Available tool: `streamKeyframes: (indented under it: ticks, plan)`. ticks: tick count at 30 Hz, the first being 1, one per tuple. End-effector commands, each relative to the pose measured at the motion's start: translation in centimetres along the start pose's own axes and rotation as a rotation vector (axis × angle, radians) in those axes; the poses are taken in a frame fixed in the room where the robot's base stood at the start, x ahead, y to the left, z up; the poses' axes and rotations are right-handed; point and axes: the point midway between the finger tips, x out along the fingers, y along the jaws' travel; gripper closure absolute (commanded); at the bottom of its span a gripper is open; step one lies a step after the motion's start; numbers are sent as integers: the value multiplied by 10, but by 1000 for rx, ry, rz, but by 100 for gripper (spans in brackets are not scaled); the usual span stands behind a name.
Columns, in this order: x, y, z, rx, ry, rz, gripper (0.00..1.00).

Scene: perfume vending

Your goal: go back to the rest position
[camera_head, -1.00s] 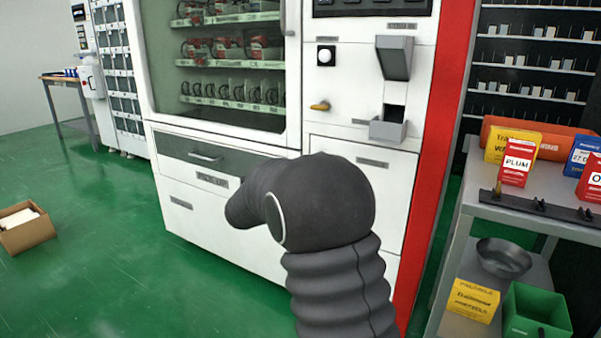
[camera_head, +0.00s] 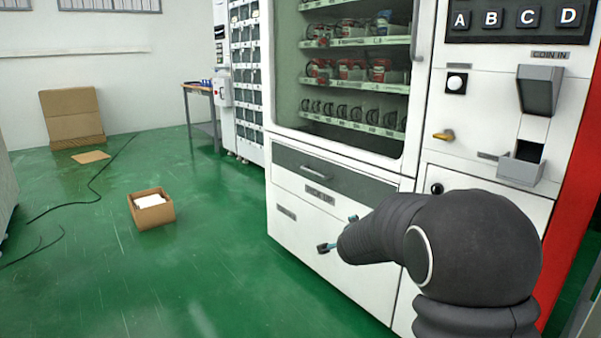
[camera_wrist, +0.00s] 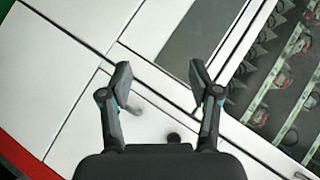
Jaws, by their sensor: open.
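My gripper (camera_wrist: 160,88) is open and empty in the wrist view, its two fingers apart with the white front of the vending machine behind them. In the head view my gripper (camera_head: 338,232) shows only as fingertips past the end of my dark sleeved arm, in front of the machine's lower panel. The vending machine (camera_head: 290,235) stands upright with a pick-up drawer (camera_head: 325,177), which looks shut. Its front also shows in the wrist view (camera_wrist: 75,75), tilted.
A cardboard stack (camera_head: 70,115) leans at the wall. A small table (camera_head: 200,95) stands beside the locker unit (camera_head: 246,95).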

Motion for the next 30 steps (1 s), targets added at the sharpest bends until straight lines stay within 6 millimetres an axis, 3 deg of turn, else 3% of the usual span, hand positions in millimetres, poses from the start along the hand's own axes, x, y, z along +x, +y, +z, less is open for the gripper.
streamKeyframes:
  ticks: [6, 12, 21, 27, 30]
  plan:
    - [-72, 26, 52, -344, -364, 57, 37]
    - [-169, 70, 66, -668, -650, 112, 37]
    - [-300, 141, 37, -1040, -887, 216, 37]
    - [-364, 175, 7, -1185, -911, 274, 37]
    - [-386, 183, -7, -1222, -873, 277, 37]
